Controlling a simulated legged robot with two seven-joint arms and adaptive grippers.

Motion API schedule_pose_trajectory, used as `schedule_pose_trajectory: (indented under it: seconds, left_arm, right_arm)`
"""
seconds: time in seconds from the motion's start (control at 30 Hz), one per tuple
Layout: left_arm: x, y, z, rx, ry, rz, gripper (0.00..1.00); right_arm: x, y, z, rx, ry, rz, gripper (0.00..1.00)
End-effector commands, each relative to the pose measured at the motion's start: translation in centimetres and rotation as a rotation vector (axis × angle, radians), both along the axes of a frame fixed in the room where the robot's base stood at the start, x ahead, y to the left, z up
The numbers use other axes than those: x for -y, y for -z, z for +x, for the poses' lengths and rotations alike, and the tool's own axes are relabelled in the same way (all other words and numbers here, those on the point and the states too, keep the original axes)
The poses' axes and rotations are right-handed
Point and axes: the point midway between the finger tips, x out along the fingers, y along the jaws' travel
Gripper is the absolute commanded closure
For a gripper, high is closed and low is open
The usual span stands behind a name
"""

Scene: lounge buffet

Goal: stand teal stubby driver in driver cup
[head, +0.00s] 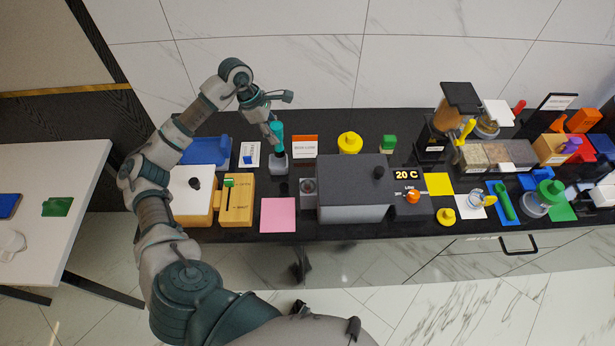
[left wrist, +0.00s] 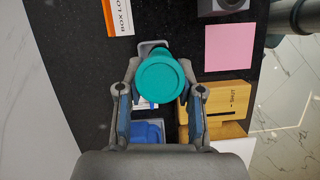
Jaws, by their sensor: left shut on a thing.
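The teal stubby driver (head: 277,132) is upright in my left gripper (head: 272,132), which is shut on it. In the left wrist view its round teal top (left wrist: 162,84) fills the space between the fingers of the left gripper (left wrist: 160,90). The driver cup, a small grey holder (head: 277,162), stands on the black counter directly below the driver. In the left wrist view part of the cup (left wrist: 148,48) shows past the driver's top. The driver's lower end is hidden, so I cannot tell whether it is inside the cup or just above it. My right gripper is not in view.
Left of the cup are a white label card (head: 250,155) and a blue tray (head: 205,151). An orange-and-white box (head: 304,147) stands to its right. A wooden box with a green lever (head: 236,205) and a pink sheet (head: 278,215) lie in front.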

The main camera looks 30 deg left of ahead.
Motion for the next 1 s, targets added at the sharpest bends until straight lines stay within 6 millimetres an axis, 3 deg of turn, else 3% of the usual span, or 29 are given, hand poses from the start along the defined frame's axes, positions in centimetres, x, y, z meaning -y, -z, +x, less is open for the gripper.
schedule_pose_trajectory:
  seconds: [0.1, 0.2, 0.3, 1.0]
  left_arm:
    - [-2.1, 0.6, 0.9, 0.003, -0.003, 0.0, 1.0]
    - [-1.8, 2.7, 0.8, 0.002, 0.002, 0.002, 1.0]
    - [-1.7, 3.4, 0.7, 0.002, 0.002, 0.003, 1.0]
    - [-1.7, 3.2, 0.7, 0.004, 0.001, 0.002, 1.0]
  right_arm:
    - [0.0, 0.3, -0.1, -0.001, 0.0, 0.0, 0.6]
    - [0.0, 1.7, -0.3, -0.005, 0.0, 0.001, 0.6]
    - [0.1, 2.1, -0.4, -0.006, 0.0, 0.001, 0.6]
    - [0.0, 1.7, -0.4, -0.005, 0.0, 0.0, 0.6]
